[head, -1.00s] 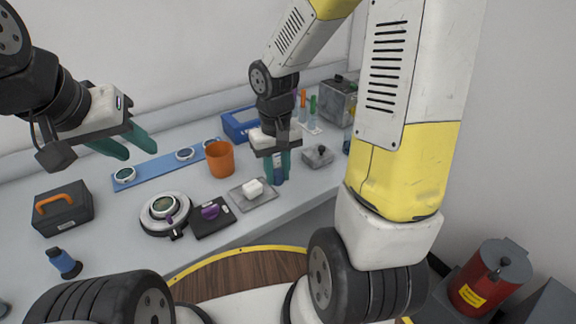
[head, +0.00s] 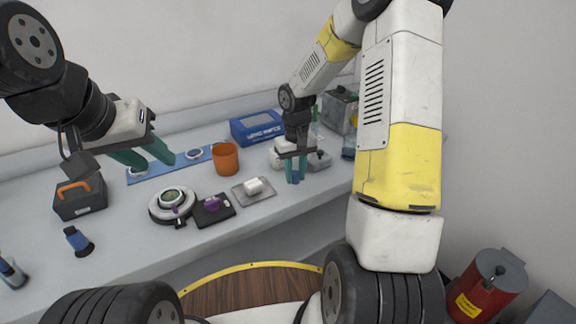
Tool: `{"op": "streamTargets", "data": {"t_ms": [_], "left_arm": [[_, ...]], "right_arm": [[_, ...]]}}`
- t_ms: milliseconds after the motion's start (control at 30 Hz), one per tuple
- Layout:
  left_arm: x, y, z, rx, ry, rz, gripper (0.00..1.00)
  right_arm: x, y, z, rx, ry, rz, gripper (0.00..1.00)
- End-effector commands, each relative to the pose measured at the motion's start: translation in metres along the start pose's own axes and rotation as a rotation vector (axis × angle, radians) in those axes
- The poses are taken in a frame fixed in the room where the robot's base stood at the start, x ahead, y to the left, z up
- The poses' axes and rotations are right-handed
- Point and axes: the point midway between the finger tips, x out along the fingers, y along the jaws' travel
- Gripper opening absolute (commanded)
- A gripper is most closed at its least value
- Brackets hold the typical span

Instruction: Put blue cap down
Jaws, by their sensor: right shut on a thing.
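My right gripper (head: 295,178) is shut on the blue cap (head: 295,177), a small blue piece showing between its teal fingers. It points down near the front of the bench, right of the grey tray with the white block. I cannot tell whether the cap touches the bench top. My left gripper (head: 147,156) is open and empty, above the left end of the blue strip.
On the bench (head: 130,238) stand an orange cup (head: 225,159), a grey tray (head: 266,195) with a white block, a round instrument (head: 157,207), a black plate (head: 219,217), a toolbox (head: 80,200) and a blue box (head: 257,127). A red canister (head: 487,285) is at right.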

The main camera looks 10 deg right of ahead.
Motion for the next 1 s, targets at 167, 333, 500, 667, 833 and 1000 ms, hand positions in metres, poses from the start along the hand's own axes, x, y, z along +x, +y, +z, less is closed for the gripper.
{"op": "streamTargets", "data": {"t_ms": [167, 333, 500, 667, 833, 1000], "left_arm": [[0.000, 0.000, 0.000, 0.000, 0.000, 0.000, 0.36], [0.000, 0.000, 0.000, 0.000, 0.000, 0.000, 0.36], [0.000, 0.000, 0.000, 0.000, 0.000, 0.000, 0.36], [0.000, 0.000, 0.000, 0.000, 0.000, 0.000, 0.36], [0.000, 0.000, 0.000, 0.000, 0.000, 0.000, 0.36], [0.000, 0.000, 0.000, 0.000, 0.000, 0.000, 0.36]], "right_arm": [[0.002, 0.012, -0.018, 0.000, 0.000, -0.001, 0.00], [0.012, 0.014, -0.019, -0.002, -0.003, 0.000, 0.00], [0.035, 0.014, -0.019, -0.001, -0.003, -0.001, 0.00], [0.037, 0.014, -0.020, -0.001, 0.000, 0.000, 0.00], [0.039, 0.014, -0.020, -0.001, 0.000, 0.000, 0.00], [0.040, 0.014, -0.020, -0.001, 0.000, 0.000, 0.48]]}}
